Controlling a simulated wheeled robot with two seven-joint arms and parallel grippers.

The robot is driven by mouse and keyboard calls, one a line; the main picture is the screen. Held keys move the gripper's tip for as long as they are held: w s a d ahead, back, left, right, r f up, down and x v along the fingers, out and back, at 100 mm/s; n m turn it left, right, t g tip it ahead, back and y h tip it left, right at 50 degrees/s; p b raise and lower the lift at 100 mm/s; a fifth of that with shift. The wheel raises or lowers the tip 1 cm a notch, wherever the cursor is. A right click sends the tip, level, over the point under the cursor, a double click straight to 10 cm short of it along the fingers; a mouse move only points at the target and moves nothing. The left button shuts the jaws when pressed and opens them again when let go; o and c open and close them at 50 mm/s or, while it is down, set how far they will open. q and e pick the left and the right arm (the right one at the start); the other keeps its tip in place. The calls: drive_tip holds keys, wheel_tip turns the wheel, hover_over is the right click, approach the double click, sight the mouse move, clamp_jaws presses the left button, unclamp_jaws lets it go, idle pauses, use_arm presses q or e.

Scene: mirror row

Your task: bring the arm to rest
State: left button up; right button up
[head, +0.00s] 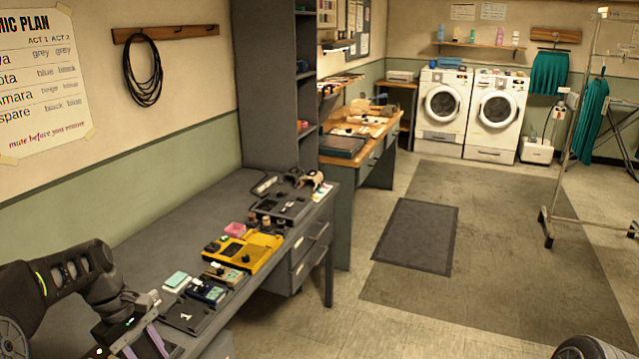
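My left arm (70,285) comes in at the lower left, bent, with its wrist part over the near end of the grey desk. My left gripper (148,342) is at the bottom edge, partly cut off. At the bottom right corner a dark rounded part (590,348) shows, probably of my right arm. My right gripper is not in view.
The grey desk (180,222) carries a yellow tray (245,252), a black tray (290,205) and several small devices near its front edge. A dark mat (415,235) lies on clear floor. A wheeled rack (572,140) stands right; washers (441,105) stand behind.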

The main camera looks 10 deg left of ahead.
use_arm(q)
drive_tip(key=w+d+f+m+t+y, duration=0.1)
drive_tip(key=w+d+f+m+t, duration=0.2)
drive_tip(key=w+f, duration=0.4)
drive_tip(key=s+d+f+m, duration=0.3)
drive_tip(key=d+f+m, duration=0.2)
drive_tip(key=d+f, duration=0.75)
drive_tip(key=s+d+f+m, duration=0.1)
drive_tip(key=s+d+f, duration=0.2)
drive_tip(key=s+d, duration=0.2)
drive_tip(key=s+d+f+m+g+h, duration=0.1)
drive_tip(key=s+d+f, duration=0.3)
drive_tip(key=s, duration=0.6)
drive_tip(key=s+d+f+m+g+h, duration=0.1)
drive_tip(key=s+d+f+m, duration=0.1)
drive_tip(key=s+d+f, duration=0.2)
drive_tip(key=s+d, duration=0.3)
drive_tip(key=d, duration=0.1)
drive_tip(key=shift+s, duration=0.2)
